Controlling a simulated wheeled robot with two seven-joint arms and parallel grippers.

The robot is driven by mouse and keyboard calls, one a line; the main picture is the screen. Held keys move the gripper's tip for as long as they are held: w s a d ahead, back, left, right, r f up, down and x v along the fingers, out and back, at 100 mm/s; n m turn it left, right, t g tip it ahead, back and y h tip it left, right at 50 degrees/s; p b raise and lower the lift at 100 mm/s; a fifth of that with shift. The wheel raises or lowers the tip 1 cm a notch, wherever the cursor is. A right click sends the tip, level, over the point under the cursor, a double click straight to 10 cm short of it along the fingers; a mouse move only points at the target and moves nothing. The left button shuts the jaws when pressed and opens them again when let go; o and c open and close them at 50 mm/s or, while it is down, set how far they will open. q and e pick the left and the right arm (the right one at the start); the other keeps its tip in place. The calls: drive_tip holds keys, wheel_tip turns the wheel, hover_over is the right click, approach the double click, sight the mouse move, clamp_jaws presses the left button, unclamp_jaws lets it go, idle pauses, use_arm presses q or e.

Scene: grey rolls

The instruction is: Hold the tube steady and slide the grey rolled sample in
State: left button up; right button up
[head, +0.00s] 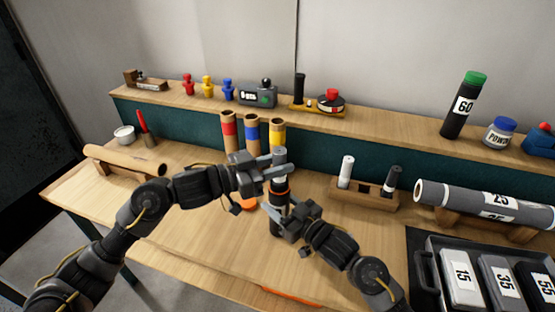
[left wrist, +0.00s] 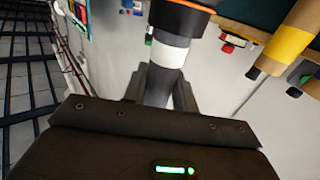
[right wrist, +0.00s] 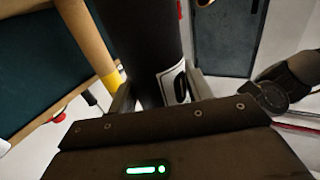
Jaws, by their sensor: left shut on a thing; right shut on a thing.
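The grey rolled sample (head: 280,156), with a white band, stands upright in the head view. My left gripper (head: 277,167) is shut on it near its upper end. In the left wrist view the sample (left wrist: 168,55) runs between the fingers towards an orange rim. The black tube (head: 276,226) with an orange rim stands upright right below the sample, in line with it. My right gripper (head: 277,212) is shut on the tube. In the right wrist view the tube (right wrist: 142,35) shows part of a white label. I cannot tell how far the sample's lower end is inside the rim.
A wooden rack (head: 364,196) holds a white and a dark roll. Red, blue and yellow banded tubes stand behind. The table's left front is clear.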

use_arm(q)
drive_tip(key=shift+f, duration=0.35)
drive_tip(key=o, duration=1)
drive_tip(key=v, duration=1.2)
use_arm(e)
drive_tip(key=o, duration=1.1)
